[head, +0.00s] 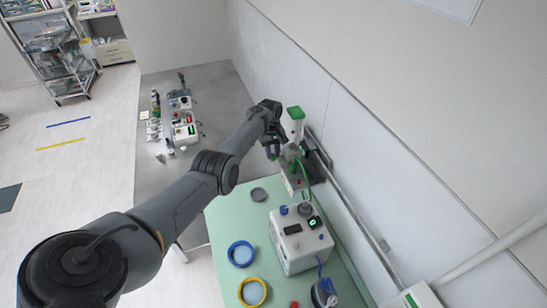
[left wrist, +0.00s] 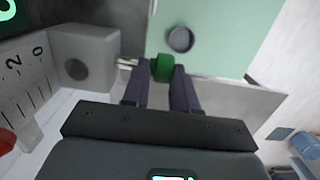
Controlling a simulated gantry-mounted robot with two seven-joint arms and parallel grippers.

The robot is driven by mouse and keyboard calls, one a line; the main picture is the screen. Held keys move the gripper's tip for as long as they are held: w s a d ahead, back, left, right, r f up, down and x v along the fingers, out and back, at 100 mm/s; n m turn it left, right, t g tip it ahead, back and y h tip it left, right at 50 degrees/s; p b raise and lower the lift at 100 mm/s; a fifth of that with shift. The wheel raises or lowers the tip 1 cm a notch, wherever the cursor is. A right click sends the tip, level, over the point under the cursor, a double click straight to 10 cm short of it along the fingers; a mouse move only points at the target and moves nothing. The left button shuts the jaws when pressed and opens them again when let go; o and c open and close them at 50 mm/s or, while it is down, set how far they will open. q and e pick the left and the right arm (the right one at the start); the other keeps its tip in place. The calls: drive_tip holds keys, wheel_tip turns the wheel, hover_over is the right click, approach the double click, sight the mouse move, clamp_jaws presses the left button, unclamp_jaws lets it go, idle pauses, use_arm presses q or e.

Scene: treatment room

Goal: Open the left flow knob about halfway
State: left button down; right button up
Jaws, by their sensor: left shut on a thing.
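The green flow knob (left wrist: 162,68) sits between the two dark fingers of my left gripper (left wrist: 162,82) in the left wrist view, and the fingers are shut on it. How far it is turned cannot be told. Beside it on the left are a grey block (left wrist: 86,58) with a dark round face and a white scale (left wrist: 20,80) with black marks. In the head view my left gripper (head: 274,152) is at the green-topped flow unit (head: 295,115) by the wall. The knob is hidden there. My right gripper is not in view.
A green table (head: 225,215) lies below, with a grey dish (head: 259,194), a blue-rimmed dish (head: 241,254), a yellow-rimmed dish (head: 252,291) and a white machine (head: 300,243). A wall rail (head: 350,208) runs along the right. A grey table (head: 215,90) with small items stands farther back.

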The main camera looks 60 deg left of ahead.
use_arm(q)
drive_tip(key=shift+s+a+f, duration=0.1)
drive_tip(key=shift+s, duration=0.05)
idle(0.3)
drive_tip(key=c, duration=1.2)
unclamp_jaws()
drive_tip(key=shift+s, duration=0.1)
drive_tip(key=shift+o, duration=1)
drive_tip(key=shift+s, duration=0.1)
drive_tip(key=shift+w+r, duration=0.2)
drive_tip(key=shift+r, duration=0.3)
wheel_tip(320, 180, up, 10)
drive_tip(key=a, duration=0.1)
drive_tip(key=shift+a+b, duration=0.15)
drive_tip(key=shift+b, duration=0.2)
